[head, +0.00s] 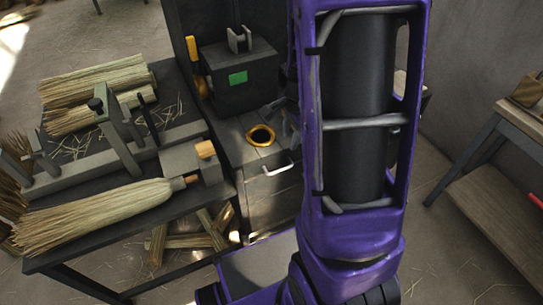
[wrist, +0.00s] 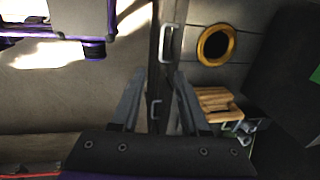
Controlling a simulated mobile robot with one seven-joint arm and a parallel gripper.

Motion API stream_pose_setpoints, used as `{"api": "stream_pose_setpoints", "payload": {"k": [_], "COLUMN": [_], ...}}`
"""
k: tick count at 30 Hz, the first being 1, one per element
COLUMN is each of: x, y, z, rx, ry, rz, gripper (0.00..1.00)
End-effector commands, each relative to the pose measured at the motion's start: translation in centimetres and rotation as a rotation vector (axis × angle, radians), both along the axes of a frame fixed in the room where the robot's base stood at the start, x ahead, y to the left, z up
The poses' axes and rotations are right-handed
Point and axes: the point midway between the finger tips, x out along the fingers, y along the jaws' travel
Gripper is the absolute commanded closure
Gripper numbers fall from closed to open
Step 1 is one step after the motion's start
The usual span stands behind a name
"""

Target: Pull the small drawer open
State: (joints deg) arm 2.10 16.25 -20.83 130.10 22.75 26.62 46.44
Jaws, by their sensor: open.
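The small drawer (head: 272,185) is in the dark grey cabinet below the gold ring, with a pale bar handle (head: 278,169) on its front. It looks closed. In the wrist view, a pale handle (wrist: 168,42) shows on the cabinet front beyond my fingertips, and a second, darker handle (wrist: 155,109) shows between the fingers. My gripper (wrist: 155,78) is open and empty, its two fingers pointing along the cabinet front. I cannot tell how far the handles are from the fingers in depth. In the head view, my purple arm hides most of my gripper and the cabinet's right side.
A gold-rimmed hole (head: 261,136) is in the cabinet top, with a black box with a green patch (head: 237,78) behind it. A bench (head: 60,260) with straw brooms (head: 95,215) stands at left. A wooden table (head: 500,205) is at right, with open floor between.

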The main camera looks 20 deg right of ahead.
Motion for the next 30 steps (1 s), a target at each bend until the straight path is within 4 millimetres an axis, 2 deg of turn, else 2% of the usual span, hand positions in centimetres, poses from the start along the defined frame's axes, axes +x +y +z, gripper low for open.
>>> {"api": "stream_pose_setpoints", "payload": {"k": [5,8,21,25,30], "x": [0.5,0.7,2.5,3.0,3.4], "y": [-0.2,-0.2,-0.1,-0.1,-0.1], "z": [-1.1,-2.8,-12.2,-14.5,-16.4], "rx": [0.000,0.001,0.002,0.002,0.001], "ry": [-0.012,-0.009,-0.007,-0.008,-0.009], "rz": [-0.005,-0.005,-0.006,-0.006,-0.005], "gripper": [0.55,0.55,0.55,0.55,0.55]}}
